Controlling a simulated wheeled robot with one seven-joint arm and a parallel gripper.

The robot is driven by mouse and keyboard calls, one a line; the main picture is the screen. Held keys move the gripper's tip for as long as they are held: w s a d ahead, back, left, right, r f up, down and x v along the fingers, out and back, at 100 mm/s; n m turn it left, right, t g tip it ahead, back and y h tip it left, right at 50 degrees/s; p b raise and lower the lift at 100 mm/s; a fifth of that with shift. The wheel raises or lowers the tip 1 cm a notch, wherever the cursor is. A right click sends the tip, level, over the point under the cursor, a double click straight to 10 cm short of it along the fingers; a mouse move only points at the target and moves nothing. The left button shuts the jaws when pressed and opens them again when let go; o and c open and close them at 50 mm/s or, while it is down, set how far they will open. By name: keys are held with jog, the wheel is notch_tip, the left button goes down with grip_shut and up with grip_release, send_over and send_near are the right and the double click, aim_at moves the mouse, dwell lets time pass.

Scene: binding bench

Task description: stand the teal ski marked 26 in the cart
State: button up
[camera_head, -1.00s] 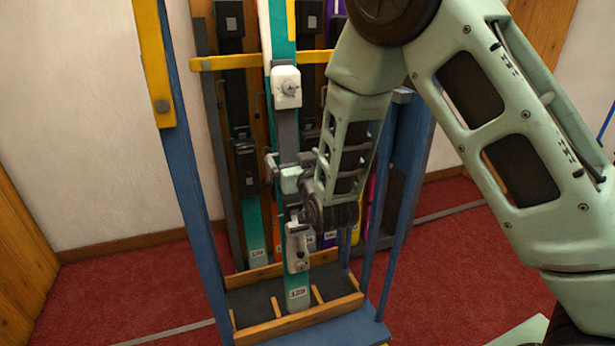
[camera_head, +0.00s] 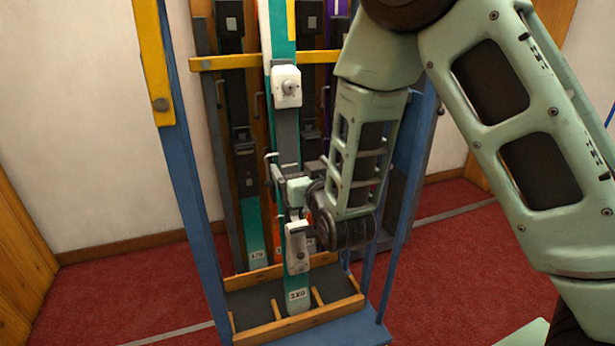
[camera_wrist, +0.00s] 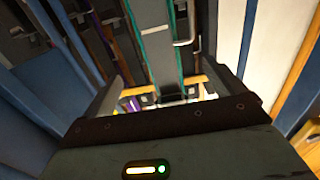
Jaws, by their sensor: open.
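A teal ski (camera_head: 298,271) with white bindings stands upright in the cart (camera_head: 238,333), its foot on the dark base between wooden slats. Its label looks like 220 or 320; I cannot read a 26 on it. My gripper (camera_head: 286,184) is open at the ski's middle, between the upper and lower white bindings. In the wrist view the ski (camera_wrist: 160,45) runs between the spread fingers of my gripper (camera_wrist: 165,88), with space visible at its sides. Whether a finger touches it cannot be told.
A yellow rail (camera_head: 225,62) crosses the cart between blue posts (camera_head: 190,200). Other skis, one teal-footed (camera_head: 254,233), stand behind in a row. Red carpet (camera_head: 130,275) is clear at left. A wooden panel (camera_head: 20,240) stands at far left.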

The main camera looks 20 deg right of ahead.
jog(key=shift+s+b, duration=0.35)
jog(key=shift+s, duration=1.4)
jog(key=s+p, duration=0.2)
jog(key=p, duration=0.2)
jog(key=shift+s+r, duration=0.15)
jog(key=shift+s, duration=0.05)
jog(key=s+p, duration=0.1)
jog(key=p, duration=0.5)
jog(key=shift+s, duration=0.25)
jog(key=shift+s+p, duration=0.25)
jog(key=shift+p, duration=0.2)
